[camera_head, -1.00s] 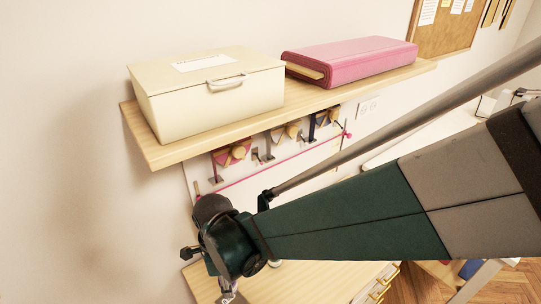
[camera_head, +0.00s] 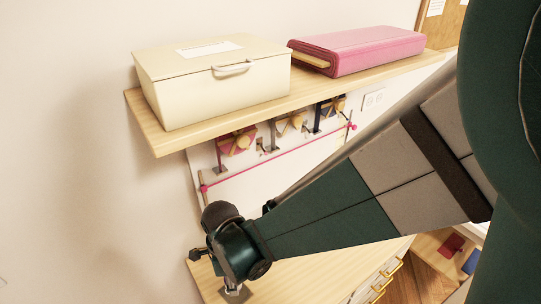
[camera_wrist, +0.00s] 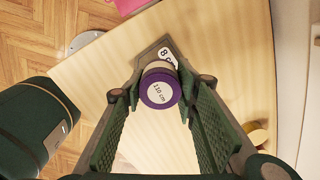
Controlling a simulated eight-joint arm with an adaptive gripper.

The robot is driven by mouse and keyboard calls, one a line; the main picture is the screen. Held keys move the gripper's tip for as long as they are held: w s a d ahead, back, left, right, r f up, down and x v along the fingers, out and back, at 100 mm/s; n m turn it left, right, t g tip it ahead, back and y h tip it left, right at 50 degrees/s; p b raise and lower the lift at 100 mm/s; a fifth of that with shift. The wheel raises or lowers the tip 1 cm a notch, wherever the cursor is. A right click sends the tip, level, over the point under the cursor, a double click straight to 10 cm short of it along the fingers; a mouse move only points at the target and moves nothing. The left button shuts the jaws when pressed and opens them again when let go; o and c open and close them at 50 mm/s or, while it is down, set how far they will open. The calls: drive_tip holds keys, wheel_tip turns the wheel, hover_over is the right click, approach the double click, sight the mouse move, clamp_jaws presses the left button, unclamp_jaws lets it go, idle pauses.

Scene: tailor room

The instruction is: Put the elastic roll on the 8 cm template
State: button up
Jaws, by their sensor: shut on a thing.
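The elastic roll (camera_wrist: 160,92) is a purple cylinder with a round white label reading "110 cm". It shows end-on in the wrist view, between the fingertips of my gripper (camera_wrist: 158,97), which is shut on it. The 8 cm template (camera_wrist: 166,52) is a grey-brown piece with a white "8 c…" label, on the pale wooden top just beyond the roll. The roll overlaps its near part and hides it. I cannot tell whether the roll touches the template. In the head view, my gripper is mostly hidden by my wrist, above the wooden top.
A wooden shelf (camera_head: 135,113) with a cream box (camera_head: 212,85) and a pink fabric bolt (camera_head: 362,50) stands above the work surface (camera_head: 312,268). Hooks with hanging items (camera_head: 290,123) are below it. A tan round object (camera_wrist: 258,136) lies right in the wrist view.

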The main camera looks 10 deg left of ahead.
drive_tip(key=shift+f, duration=2.1)
drive_tip(key=shift+f+b, duration=0.2)
drive_tip(key=shift+b, duration=0.3)
drive_tip(key=o, duration=0.9)
drive_tip(key=shift+r, duration=0.1)
drive_tip(key=shift+r+p, duration=0.2)
drive_tip(key=shift+p, duration=0.1)
drive_tip(key=shift+r+p, duration=0.6)
drive_tip(key=shift+r, duration=5.35)
